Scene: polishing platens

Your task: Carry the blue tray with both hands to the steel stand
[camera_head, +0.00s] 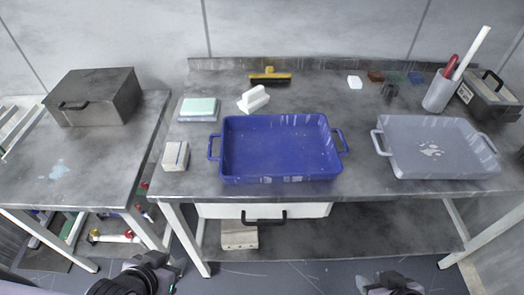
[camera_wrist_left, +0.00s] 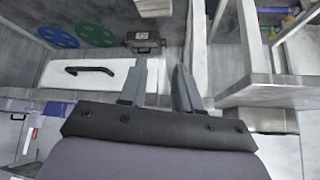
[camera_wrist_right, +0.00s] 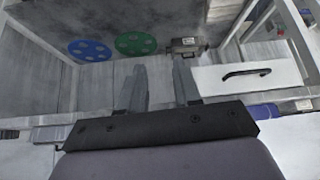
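The blue tray (camera_head: 232,148) lies flat and empty on the steel-topped workbench in the head view, with a handle at its left end and another at its right end. The steel stand (camera_head: 110,165) appears to be the separate steel-topped table at the left, a gap away from the bench. My left gripper (camera_head: 150,268) is low in front of the gap, apart from the tray. In the left wrist view its fingers (camera_wrist_left: 160,70) are apart and empty. My right gripper (camera_head: 392,284) is low in front of the bench; its fingers (camera_wrist_right: 158,65) are apart and empty.
A dark metal box (camera_head: 95,97) stands at the back of the left table; its front is clear. A grey tray (camera_head: 400,160) lies right of the blue one. A white block (camera_head: 175,156) and a pale green pad (camera_head: 198,106) sit left of the blue tray. A drawer (camera_head: 225,210) hangs below.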

